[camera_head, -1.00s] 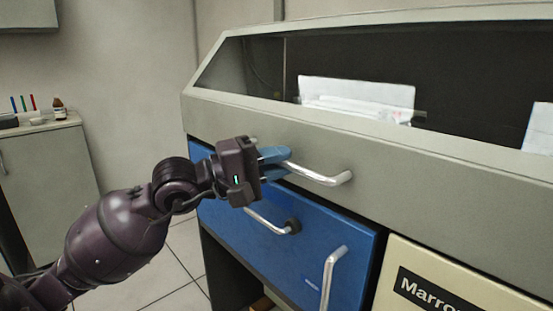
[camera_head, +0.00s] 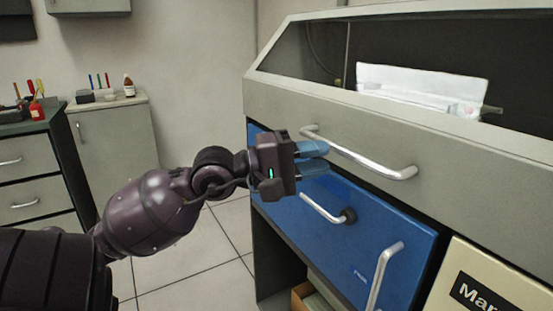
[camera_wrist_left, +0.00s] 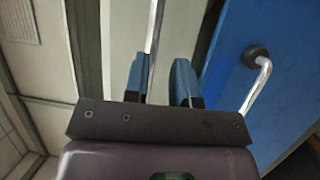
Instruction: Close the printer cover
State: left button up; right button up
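The printer cover (camera_head: 455,135) is the grey upper front with a slanted window and a silver bar handle (camera_head: 372,162). The handle also shows in the left wrist view (camera_wrist_left: 155,32). Whether the cover is fully down cannot be told. My left gripper (camera_head: 318,158) has two blue fingers standing apart, just below the handle's left part and in front of the blue panel. In the left wrist view the gripper (camera_wrist_left: 160,80) is open, with the bar running close to its left finger. Contact cannot be told. My right gripper is out of view.
Below the cover is a blue panel (camera_head: 350,235) with two silver handles. A cream panel with a black label (camera_head: 490,300) is at the lower right. White paper (camera_head: 420,88) shows behind the window. Cabinets (camera_head: 115,145) stand at the left. The floor (camera_head: 190,255) between is clear.

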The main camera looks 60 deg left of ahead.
pick_arm(q)
jog(key=p+v, duration=0.1)
jog(key=v, duration=0.5)
jog(key=shift+s, duration=0.2)
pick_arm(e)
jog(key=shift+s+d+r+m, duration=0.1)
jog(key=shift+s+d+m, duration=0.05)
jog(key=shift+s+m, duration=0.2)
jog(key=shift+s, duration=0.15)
